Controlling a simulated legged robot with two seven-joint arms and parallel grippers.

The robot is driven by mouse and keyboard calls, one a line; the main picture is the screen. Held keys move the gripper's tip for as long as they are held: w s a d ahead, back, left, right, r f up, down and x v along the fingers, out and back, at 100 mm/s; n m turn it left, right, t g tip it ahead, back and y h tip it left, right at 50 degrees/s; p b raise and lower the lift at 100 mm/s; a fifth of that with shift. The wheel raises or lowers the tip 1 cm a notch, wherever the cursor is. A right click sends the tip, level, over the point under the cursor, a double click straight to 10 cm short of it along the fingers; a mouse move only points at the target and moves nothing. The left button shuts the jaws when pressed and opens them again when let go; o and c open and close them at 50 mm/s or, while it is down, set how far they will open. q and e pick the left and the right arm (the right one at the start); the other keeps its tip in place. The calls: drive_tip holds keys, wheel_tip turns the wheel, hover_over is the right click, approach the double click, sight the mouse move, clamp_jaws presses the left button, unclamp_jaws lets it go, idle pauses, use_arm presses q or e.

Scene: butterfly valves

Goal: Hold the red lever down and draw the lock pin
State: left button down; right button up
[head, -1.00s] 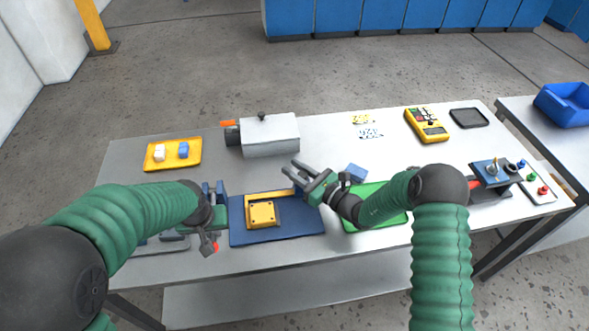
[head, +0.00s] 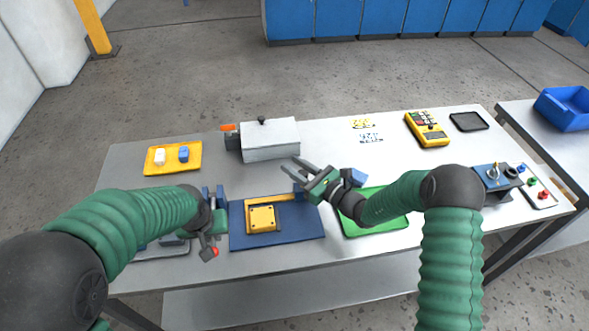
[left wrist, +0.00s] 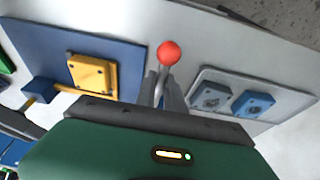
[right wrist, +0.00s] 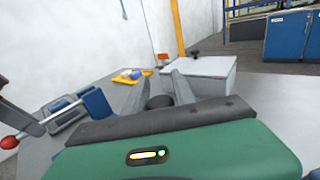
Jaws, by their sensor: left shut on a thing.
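A thin grey lever with a red ball end (head: 214,251) stands at the left gripper near the table's front edge. In the left wrist view the red ball (left wrist: 168,53) sits just beyond my left fingertips, its grey rod running between them. My left gripper (head: 208,241) is shut on this lever. The red ball also shows at the left edge of the right wrist view (right wrist: 9,142). My right gripper (head: 291,164) is open and empty, above the far right of a blue plate (head: 290,231) with a yellow block (head: 262,218). I cannot make out the lock pin.
A grey box (head: 270,140) with a black knob stands behind. A yellow tray (head: 150,163) is at back left. A green mat (head: 390,223) lies under my right arm. A yellow meter (head: 428,130) and a black tray (head: 469,121) are at back right.

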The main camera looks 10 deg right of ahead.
drive_tip(key=o, duration=0.4)
drive_tip(key=shift+c, duration=0.2)
drive_tip(key=v, duration=1.2)
drive_tip(key=shift+f, duration=0.15)
use_arm(q)
drive_tip(key=shift+r, duration=0.1)
use_arm(e)
drive_tip(key=shift+d, duration=0.1)
